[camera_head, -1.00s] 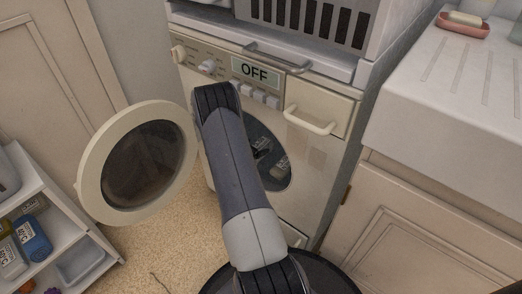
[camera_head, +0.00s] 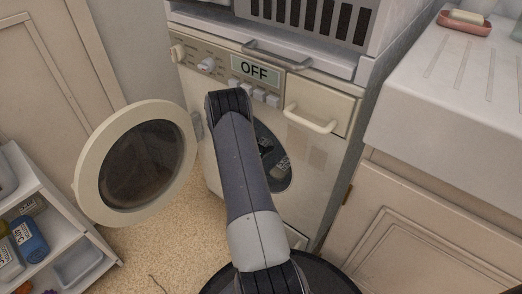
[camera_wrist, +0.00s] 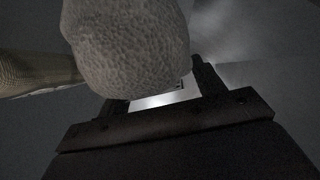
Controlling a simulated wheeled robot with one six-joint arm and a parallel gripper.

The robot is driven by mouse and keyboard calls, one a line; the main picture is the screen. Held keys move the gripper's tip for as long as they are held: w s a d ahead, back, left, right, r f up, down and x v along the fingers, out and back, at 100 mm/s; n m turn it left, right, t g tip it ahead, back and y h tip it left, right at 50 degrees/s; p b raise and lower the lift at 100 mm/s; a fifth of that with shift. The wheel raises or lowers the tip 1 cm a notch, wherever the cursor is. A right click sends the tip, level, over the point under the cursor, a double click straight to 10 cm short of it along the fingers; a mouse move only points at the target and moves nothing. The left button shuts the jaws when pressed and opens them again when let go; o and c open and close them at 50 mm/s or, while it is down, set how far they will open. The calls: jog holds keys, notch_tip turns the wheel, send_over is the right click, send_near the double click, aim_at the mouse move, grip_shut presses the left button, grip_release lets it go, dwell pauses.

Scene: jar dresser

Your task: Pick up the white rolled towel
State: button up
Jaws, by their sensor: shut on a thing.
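In the wrist view a pale, bumpy-textured rounded thing, which looks like the white rolled towel (camera_wrist: 125,40), fills the upper middle. In the head view my arm reaches into the round opening of the washing machine (camera_head: 312,185). There the towel cannot be made out, and my gripper is largely hidden behind my arm and in the dark drum.
A tan rounded thing (camera_wrist: 40,70) lies at the left in the wrist view. The washer's round door (camera_head: 90,185) stands open at left. A shelf with bottles (camera_head: 30,238) is at lower left. A white counter (camera_head: 430,110) with a soap dish (camera_head: 465,24) is at right.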

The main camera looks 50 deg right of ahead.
jog(key=c, duration=0.3)
jog(key=shift+r, duration=0.1)
jog(key=shift+c, duration=0.2)
